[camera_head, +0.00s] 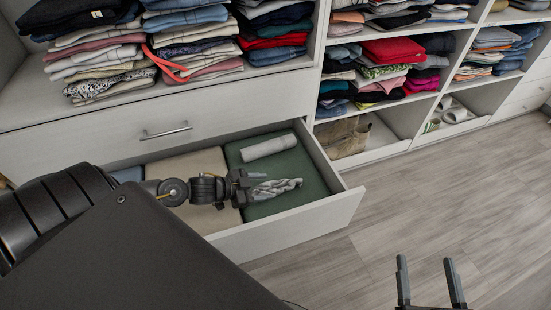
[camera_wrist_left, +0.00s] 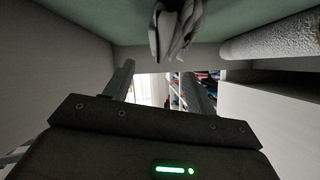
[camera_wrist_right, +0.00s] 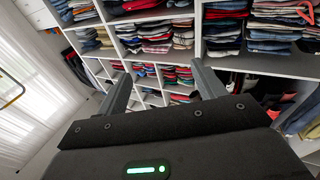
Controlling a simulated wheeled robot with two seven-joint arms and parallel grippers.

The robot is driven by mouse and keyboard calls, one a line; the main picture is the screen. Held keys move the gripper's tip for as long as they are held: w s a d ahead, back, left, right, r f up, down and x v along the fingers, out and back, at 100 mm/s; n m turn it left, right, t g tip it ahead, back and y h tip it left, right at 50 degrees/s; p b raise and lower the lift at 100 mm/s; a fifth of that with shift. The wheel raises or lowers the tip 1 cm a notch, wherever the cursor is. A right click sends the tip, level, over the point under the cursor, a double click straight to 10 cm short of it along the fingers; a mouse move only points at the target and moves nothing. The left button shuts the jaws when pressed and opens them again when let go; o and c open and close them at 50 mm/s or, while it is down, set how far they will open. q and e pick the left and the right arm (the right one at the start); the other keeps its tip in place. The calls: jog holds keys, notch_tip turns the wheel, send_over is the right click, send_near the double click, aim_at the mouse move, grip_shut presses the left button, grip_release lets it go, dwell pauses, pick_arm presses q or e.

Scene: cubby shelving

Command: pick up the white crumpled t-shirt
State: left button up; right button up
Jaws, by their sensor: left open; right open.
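The white crumpled t-shirt (camera_head: 277,188), greyish white and bunched into a narrow twist, lies on the green surface inside the open drawer. It also shows at the top of the left wrist view (camera_wrist_left: 174,30). My left gripper (camera_head: 256,186) is inside the drawer, open, with its fingers pointing toward the shirt. In the left wrist view, the fingers (camera_wrist_left: 160,82) are spread and nothing shows gripped between them; the shirt appears beyond them. My right gripper (camera_head: 427,264) is open and empty over the floor, away from the drawer; its fingers also show in the right wrist view (camera_wrist_right: 161,76).
A light rolled cloth (camera_head: 268,147) lies behind the shirt in the drawer (camera_head: 297,221). The drawer walls surround my left gripper. A beige folded item (camera_head: 190,164) lies to the left. Shelves of folded clothes stand behind. The wooden floor (camera_head: 440,190) at right is clear.

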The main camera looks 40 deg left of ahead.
aim_at(276, 184)
pick_arm(q)
jog(key=b+x, duration=0.1)
jog(key=x, duration=0.3)
jog(key=shift+w+a+f+b, duration=0.1)
jog(key=shift+w+b, duration=0.1)
jog(key=shift+b, duration=0.15)
jog(key=shift+w, duration=0.25)
jog(key=c, duration=1.1)
pick_arm(e)
jog(key=r+t, duration=0.1)
jog(key=r+t+y, duration=0.1)
jog(key=r, duration=0.1)
jog(key=r+t+y, duration=0.1)
jog(key=shift+s+r, duration=0.15)
jog(key=shift+s, duration=0.25)
